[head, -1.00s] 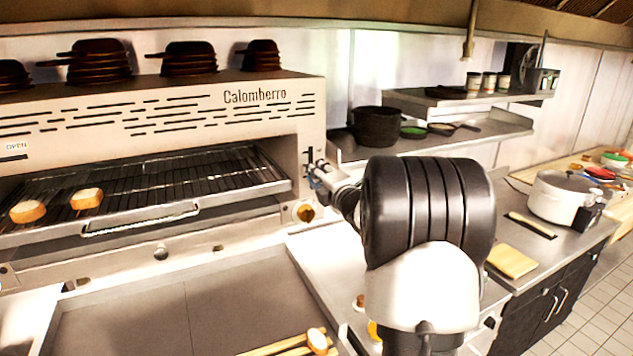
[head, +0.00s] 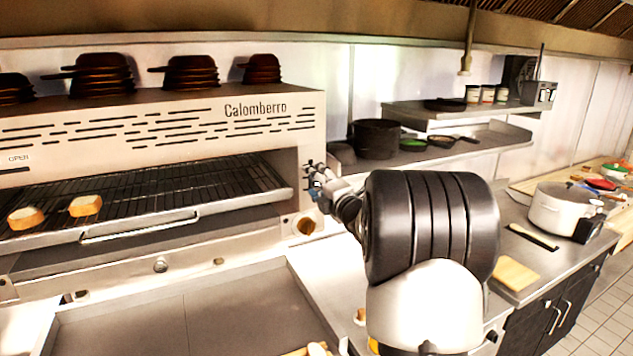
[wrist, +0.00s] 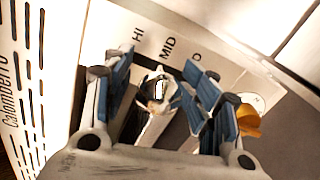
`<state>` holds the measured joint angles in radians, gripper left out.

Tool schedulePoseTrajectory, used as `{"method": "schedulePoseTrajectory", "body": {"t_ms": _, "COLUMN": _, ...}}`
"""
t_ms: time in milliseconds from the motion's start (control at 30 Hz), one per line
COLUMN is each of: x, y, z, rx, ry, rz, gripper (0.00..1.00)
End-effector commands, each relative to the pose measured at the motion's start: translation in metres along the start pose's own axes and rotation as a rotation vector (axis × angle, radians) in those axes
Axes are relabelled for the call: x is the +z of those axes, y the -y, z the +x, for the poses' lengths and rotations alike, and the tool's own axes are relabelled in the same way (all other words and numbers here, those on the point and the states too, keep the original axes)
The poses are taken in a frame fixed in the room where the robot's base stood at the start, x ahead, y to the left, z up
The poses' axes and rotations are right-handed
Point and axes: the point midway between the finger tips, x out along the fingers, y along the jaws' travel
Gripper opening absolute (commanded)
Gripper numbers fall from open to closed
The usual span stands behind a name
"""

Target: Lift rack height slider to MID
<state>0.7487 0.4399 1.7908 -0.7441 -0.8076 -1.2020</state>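The rack height slider's knob (wrist: 156,92) is a pale, metallic piece in the wrist view, on the panel lettered HI, MID and a partly hidden third label. It sits between the blue pads of my gripper (wrist: 160,92), nearest the HI and MID lettering. The fingers stand apart with gaps beside the knob; contact is not clear. In the head view my gripper (head: 314,180) is at the right front edge of the Calomberro broiler (head: 255,125), and the knob cannot be made out there. The broiler's wire rack (head: 170,190) carries two bread pieces (head: 85,206).
A round brass-coloured knob (head: 306,225) is just below my gripper. The rack's front handle (head: 140,228) juts out to the left. A shelf (head: 470,150) with a dark pot (head: 376,139) is to the right. Dark pans (head: 190,73) are stacked on the broiler.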

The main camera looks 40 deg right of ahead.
Motion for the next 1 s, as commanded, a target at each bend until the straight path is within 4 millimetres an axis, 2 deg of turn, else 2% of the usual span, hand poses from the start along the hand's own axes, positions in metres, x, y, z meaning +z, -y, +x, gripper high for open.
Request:
{"method": "schedulePoseTrajectory", "body": {"t_ms": 167, "x": 0.000, "y": -0.001, "z": -0.001, "rx": 0.002, "ry": 0.000, "rz": 0.000, "gripper": 0.52}}
{"method": "schedulePoseTrajectory", "body": {"t_ms": 267, "x": 0.001, "y": -0.002, "z": -0.008, "rx": 0.003, "ry": 0.001, "rz": -0.001, "gripper": 0.52}}
{"method": "schedulePoseTrajectory", "body": {"t_ms": 367, "x": 0.001, "y": -0.002, "z": -0.023, "rx": 0.002, "ry": 0.002, "rz": -0.001, "gripper": 0.52}}
{"method": "schedulePoseTrajectory", "body": {"t_ms": 700, "x": 0.001, "y": -0.001, "z": -0.095, "rx": 0.001, "ry": 0.003, "rz": 0.000, "gripper": 0.52}}
{"method": "schedulePoseTrajectory", "body": {"t_ms": 833, "x": 0.001, "y": -0.001, "z": -0.112, "rx": 0.001, "ry": 0.003, "rz": 0.000, "gripper": 0.52}}
{"method": "schedulePoseTrajectory", "body": {"t_ms": 1000, "x": 0.001, "y": -0.001, "z": -0.121, "rx": 0.001, "ry": 0.001, "rz": -0.001, "gripper": 0.52}}
